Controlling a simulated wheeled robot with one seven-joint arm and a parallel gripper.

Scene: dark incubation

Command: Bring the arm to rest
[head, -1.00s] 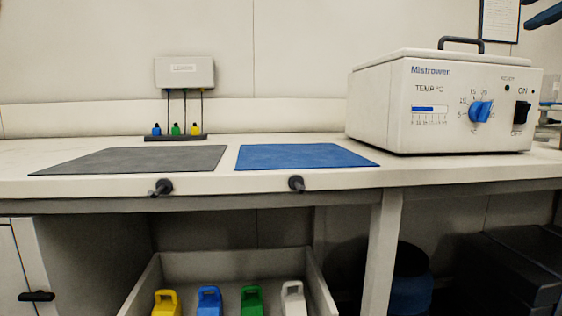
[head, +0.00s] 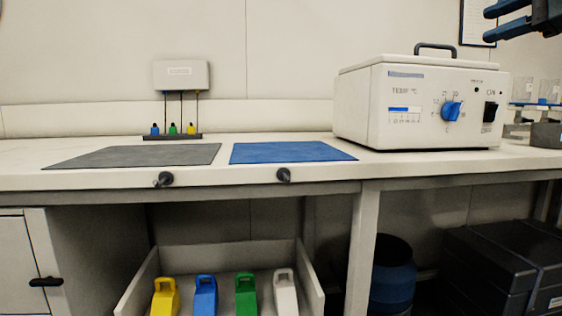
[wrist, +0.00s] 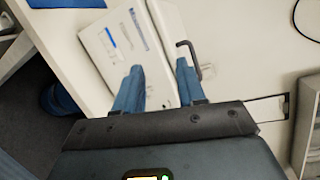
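My gripper (head: 490,21) shows at the upper right of the head view, raised above the bench and to the right of the white incubator box (head: 360,110). Its two blue fingers are apart with nothing between them. In the wrist view my gripper (wrist: 160,75) is also open and empty. Beyond its fingers lie the incubator (wrist: 115,50) and its dark top handle (wrist: 190,58), apart from the fingers as far as I can tell.
A grey mat (head: 140,156) and a blue mat (head: 290,152) lie on the bench (head: 220,180). A wall box (head: 181,75) has cables to a small rack. Below, an open drawer (head: 314,285) holds several coloured clips. A blue-black bin (head: 392,280) and dark cases (head: 500,260) stand right.

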